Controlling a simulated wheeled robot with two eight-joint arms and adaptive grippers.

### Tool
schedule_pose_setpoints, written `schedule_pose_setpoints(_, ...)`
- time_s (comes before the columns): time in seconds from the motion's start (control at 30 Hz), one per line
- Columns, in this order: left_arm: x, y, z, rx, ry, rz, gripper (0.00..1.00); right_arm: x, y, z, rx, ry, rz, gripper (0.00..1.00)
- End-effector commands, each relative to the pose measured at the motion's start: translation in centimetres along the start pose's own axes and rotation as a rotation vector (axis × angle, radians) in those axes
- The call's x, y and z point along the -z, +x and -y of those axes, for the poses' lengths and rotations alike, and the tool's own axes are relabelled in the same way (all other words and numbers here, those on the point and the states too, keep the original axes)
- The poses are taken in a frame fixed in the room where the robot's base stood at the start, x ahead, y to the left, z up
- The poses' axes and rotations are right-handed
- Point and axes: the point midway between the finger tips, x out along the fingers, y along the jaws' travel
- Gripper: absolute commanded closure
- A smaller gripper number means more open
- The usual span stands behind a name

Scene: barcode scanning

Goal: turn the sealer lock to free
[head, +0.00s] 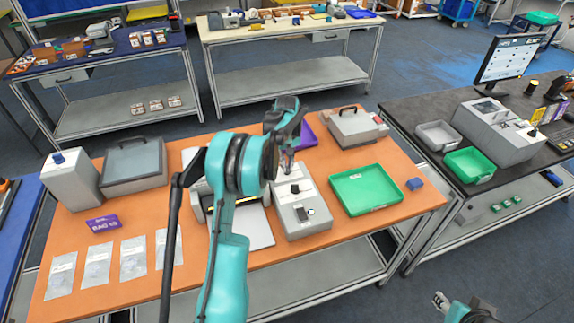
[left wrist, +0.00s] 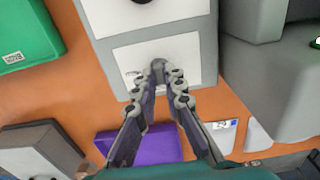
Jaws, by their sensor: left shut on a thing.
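The grey box-shaped device with white panels (head: 312,222), which I take to be the sealer, stands on the orange table. It also shows in the left wrist view (left wrist: 205,20). My left gripper (head: 288,168) is over its far end. In the left wrist view the fingertips (left wrist: 158,72) come together at a small grey knob (left wrist: 158,64) on the white panel, shut on it. The fingertips hide most of the knob, so its setting cannot be read. A dark knob (head: 295,188) sits nearer on the same device. My right gripper (head: 440,301) is low at the right, away from the table.
A green tray (head: 334,208) is right of the device, with a small blue block (head: 415,184) beyond it. A purple item (head: 307,134) lies behind. A grey lidded case (head: 355,126) stands at the back right. Several clear bags (head: 97,264) lie at the left.

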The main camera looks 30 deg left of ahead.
Motion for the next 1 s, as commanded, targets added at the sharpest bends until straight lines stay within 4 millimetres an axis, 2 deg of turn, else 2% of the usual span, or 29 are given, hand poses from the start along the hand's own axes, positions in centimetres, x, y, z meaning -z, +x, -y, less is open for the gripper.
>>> schedule_pose_setpoints(0.4,0.1,-0.1,0.0,-0.001,-0.007,-0.002,1.0,0.0,0.0,0.0,0.0,0.0,0.0,0.6)
schedule_pose_setpoints(0.43,0.1,-0.1,0.0,-0.001,-0.007,-0.002,0.82,0.0,0.0,0.0,0.0,0.0,0.0,0.6)
schedule_pose_setpoints(0.5,0.1,-0.1,0.0,-0.001,-0.007,-0.002,0.69,0.0,0.0,0.0,0.0,0.0,0.0,0.6)
schedule_pose_setpoints(0.83,0.0,-0.3,0.0,0.0,-0.006,-0.001,0.69,0.0,0.0,0.0,0.0,0.0,0.0,0.6)
schedule_pose_setpoints(1.0,0.0,-2.5,0.0,0.0,-0.006,-0.001,0.69,0.0,0.0,0.0,0.0,0.0,0.0,0.6)
